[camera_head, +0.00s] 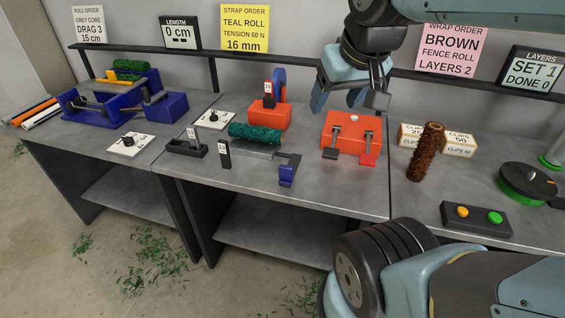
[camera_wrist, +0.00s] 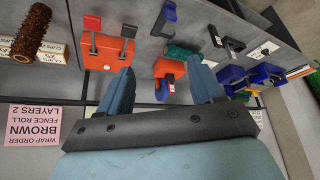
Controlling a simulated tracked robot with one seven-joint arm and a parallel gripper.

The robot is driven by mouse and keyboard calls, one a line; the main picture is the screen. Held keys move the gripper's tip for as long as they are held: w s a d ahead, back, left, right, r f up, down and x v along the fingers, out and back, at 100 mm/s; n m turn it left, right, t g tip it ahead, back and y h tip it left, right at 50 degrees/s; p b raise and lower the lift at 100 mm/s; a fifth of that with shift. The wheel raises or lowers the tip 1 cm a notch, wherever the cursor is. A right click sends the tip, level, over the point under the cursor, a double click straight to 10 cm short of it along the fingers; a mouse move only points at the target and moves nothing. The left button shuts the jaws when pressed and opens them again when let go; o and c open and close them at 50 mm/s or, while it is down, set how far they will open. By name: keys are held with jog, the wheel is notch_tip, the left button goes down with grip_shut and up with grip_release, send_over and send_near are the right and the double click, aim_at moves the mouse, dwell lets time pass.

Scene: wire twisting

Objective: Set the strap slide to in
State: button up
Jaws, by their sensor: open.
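My gripper (camera_head: 347,103) is open and empty above the middle bench, over the back of a red-orange box with two levers (camera_head: 350,133). In the wrist view its fingers (camera_wrist: 162,84) are spread apart, with the same box (camera_wrist: 106,48) beyond. Left of it are a teal roll (camera_head: 255,133) on a grey plate and a second red-orange unit (camera_head: 269,115) with a white label. A dark bracket with a blue handle (camera_head: 287,175) sits at the front. A small black upright with a white label (camera_head: 224,153) stands beside the roll. I cannot tell which part is the strap slide.
A brown roll (camera_head: 427,152) stands upright at right, before clip boxes (camera_head: 459,144). A button box (camera_head: 476,219) is at the front right. Blue fixtures (camera_head: 165,106) fill the left bench. A sign shelf (camera_head: 148,51) runs behind. The middle bench's front edge is fairly clear.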

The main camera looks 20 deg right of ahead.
dwell(0.4)
jog(key=shift+w, duration=0.2)
jog(key=c, duration=0.3)
jog(key=w+a+f+n+g, duration=0.1)
jog(key=w+f+n, duration=0.1)
jog(key=w, duration=0.2)
jog(key=w+a+f+n+g+h, duration=0.1)
jog(key=w+f+n+g, duration=0.1)
jog(key=w, duration=0.2)
jog(key=w+a+f+n+g+h, duration=0.1)
jog(key=w+f+n, duration=0.1)
jog(key=w+f, duration=0.1)
jog(key=shift+w+a+f+g, duration=0.15)
jog(key=shift+w+g, duration=0.25)
jog(key=shift+w, duration=0.35)
jog(key=shift+c, duration=0.5)
jog(key=n+g+h, duration=0.2)
jog(key=n+g, duration=0.1)
jog(key=n, duration=0.2)
send_near(284, 166)
jog(key=x, duration=1.1)
jog(key=shift+f, duration=0.25)
grip_shut()
